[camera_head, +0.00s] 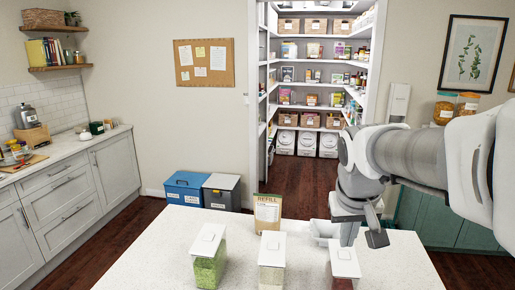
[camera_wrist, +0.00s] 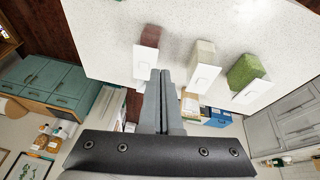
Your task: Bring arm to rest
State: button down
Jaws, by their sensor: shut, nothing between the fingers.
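My gripper (camera_head: 348,236) is at the right part of the white speckled counter (camera_head: 150,262), above or just behind the white-lidded container with dark red contents (camera_head: 345,266). In the wrist view its two fingers (camera_wrist: 161,76) lie together, shut and empty. The fingers overlap the edge of that red container (camera_wrist: 150,37) in the picture; I cannot tell if they touch it. My arm reaches in from the right edge and bends down at the wrist.
A cream-filled container (camera_head: 271,273) and a green-filled one (camera_head: 207,271) stand left of the red one.

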jog(key=s+a+f+t+y, duration=0.1)
jog(key=s+a+f, duration=0.1)
jog(key=s, duration=1.3)
jog(key=shift+a+n+t, duration=0.3)
jog(key=shift+a, duration=0.35)
